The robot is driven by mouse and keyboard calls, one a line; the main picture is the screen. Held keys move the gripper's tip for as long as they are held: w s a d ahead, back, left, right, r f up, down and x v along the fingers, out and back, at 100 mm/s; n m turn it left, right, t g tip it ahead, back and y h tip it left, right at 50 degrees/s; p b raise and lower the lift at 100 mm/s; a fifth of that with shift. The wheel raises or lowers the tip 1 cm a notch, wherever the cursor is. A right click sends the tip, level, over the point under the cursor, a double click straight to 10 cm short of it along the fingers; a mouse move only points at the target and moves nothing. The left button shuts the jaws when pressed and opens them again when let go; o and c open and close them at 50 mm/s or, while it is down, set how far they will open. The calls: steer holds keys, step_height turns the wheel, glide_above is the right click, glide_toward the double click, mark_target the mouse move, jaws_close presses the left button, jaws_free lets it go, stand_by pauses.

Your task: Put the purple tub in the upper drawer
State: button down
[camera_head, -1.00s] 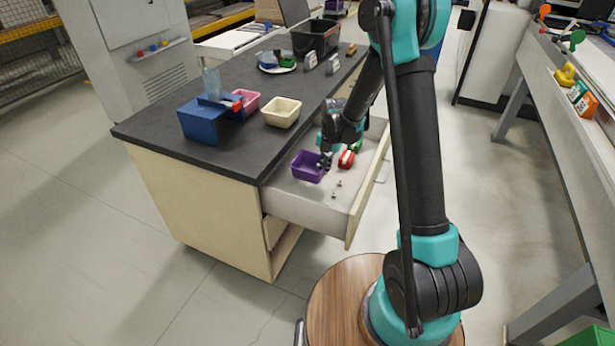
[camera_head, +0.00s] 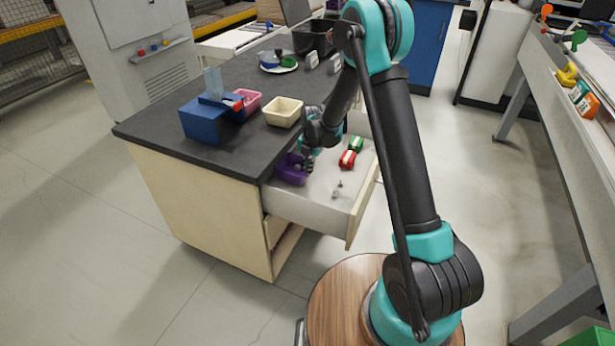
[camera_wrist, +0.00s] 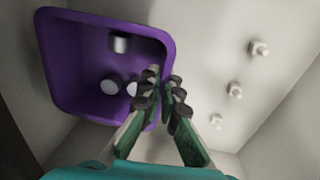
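The purple tub (camera_head: 289,174) is inside the open upper drawer (camera_head: 312,205), at its left side close to the cabinet. My gripper (camera_head: 307,163) is at the tub's right side. In the wrist view the tub (camera_wrist: 85,60) holds a few small metal and white round parts. My gripper (camera_wrist: 166,82) has one finger inside the tub and one outside, closed on its right rim. The tub's underside is hidden, so I cannot tell whether it touches the drawer floor.
Red (camera_head: 347,159) and green (camera_head: 356,144) blocks and small metal parts (camera_head: 337,189) lie in the drawer to the right. A cream tub (camera_head: 283,112), pink tub (camera_head: 250,104) and blue stand (camera_head: 205,122) are on the dark countertop (camera_head: 165,119).

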steer(key=shift+f, duration=1.6)
steer(key=shift+f, duration=0.1)
steer(key=c, duration=1.7)
jaws_free()
steer(key=r, duration=0.8)
steer(key=d+r, duration=0.1)
steer(key=r, duration=0.3)
steer(key=shift+s+d+r, duration=0.1)
steer(key=shift+s+r, duration=0.05)
steer(key=shift+s, duration=0.1)
